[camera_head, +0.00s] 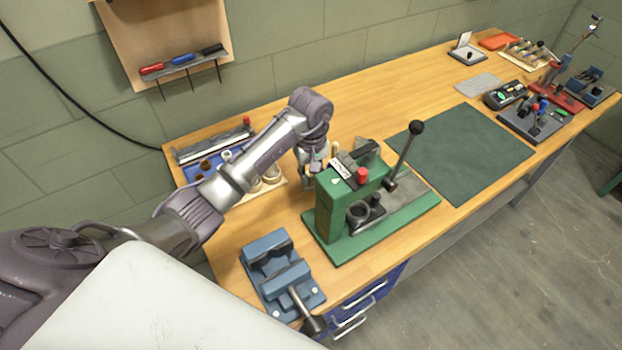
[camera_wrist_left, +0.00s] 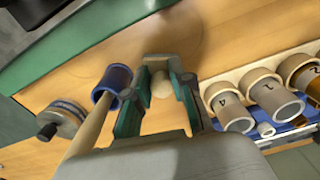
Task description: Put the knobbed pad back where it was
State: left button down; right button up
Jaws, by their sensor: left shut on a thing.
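My left gripper (camera_head: 311,181) is behind the green press, over the wooden bench. In the left wrist view its fingers (camera_wrist_left: 160,88) are shut on a pale round knob (camera_wrist_left: 160,84), which I take to be the knob of the knobbed pad. The pad under the knob is not clear against the wood; only a faint curved line shows around it. In the head view the held thing is hidden by the fingers and the press. My right gripper is not in view.
The green press (camera_head: 329,213) stands close beside the gripper. A wooden handle and blue cylinder (camera_wrist_left: 112,80) and a metal disc (camera_wrist_left: 62,118) are near the fingers. Numbered sleeves (camera_wrist_left: 226,104) stand in a rack. A blue vise (camera_head: 277,270) is nearer; a green mat (camera_head: 465,150) is clear.

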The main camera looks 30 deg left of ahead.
aim_at(311, 175)
pick_arm(q)
notch_tip(311, 175, down, 3)
jog(key=shift+r, duration=0.15)
jog(key=c, duration=1)
grip_release()
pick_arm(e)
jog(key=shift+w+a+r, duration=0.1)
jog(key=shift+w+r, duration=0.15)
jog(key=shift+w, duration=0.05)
pick_arm(q)
jog(key=shift+r+p, duration=0.15)
jog(key=shift+p, duration=0.15)
jog(key=shift+w+r+b, duration=0.1)
jog(key=shift+r+b, duration=0.2)
jog(key=shift+r, duration=0.05)
notch_tip(311, 175, up, 11)
jog(key=shift+r+b, duration=0.1)
jog(key=shift+b, duration=1.05)
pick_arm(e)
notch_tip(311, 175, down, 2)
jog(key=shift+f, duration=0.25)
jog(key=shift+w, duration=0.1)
